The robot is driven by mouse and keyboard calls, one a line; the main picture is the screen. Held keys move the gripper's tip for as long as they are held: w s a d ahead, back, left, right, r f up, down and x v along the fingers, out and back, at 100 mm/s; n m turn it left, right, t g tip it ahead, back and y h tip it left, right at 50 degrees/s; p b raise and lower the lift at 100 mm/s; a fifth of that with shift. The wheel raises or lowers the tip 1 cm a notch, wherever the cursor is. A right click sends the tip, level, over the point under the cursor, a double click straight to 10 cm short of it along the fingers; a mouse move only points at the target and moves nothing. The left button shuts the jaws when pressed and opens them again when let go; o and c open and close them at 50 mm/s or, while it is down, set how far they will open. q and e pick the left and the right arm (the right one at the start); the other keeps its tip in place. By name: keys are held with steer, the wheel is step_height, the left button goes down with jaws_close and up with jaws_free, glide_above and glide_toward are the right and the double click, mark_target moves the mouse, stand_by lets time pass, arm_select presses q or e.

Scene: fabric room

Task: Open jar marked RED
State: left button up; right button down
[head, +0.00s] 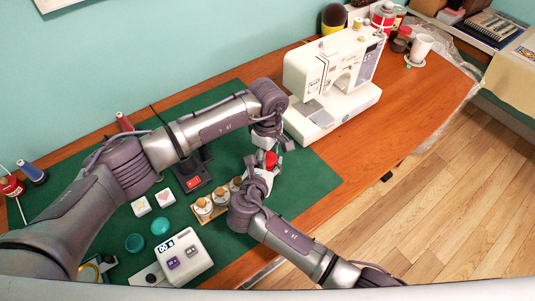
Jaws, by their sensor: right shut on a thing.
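A small red piece (270,160), apparently part of the jar marked RED, shows between my two grippers above the green mat (305,185). My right gripper (264,172) is shut on the jar, whose body is mostly hidden by the fingers. My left gripper (272,147) is just above the red piece, pointing down at it. I cannot tell whether its fingers are open or touching it. Several small jars with cork-coloured tops (203,206) stand in a wooden rack (222,212) to the left of my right gripper.
A white sewing machine (330,80) stands behind and right of the grippers. A black device with a red label (193,183), two white blocks (165,197), teal round items (160,225) and a white box with buttons (185,257) lie to the left. The mat's right part is clear.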

arm_select(q)
steer(key=shift+c, duration=0.7)
arm_select(e)
steer(key=shift+s+f, duration=0.15)
steer(key=shift+f, duration=0.15)
arm_select(q)
steer(key=n, duration=0.6)
steer(key=shift+s+n, duration=0.1)
steer(key=shift+n, duration=0.3)
steer(key=o, duration=1.3)
steer(key=shift+c, duration=0.2)
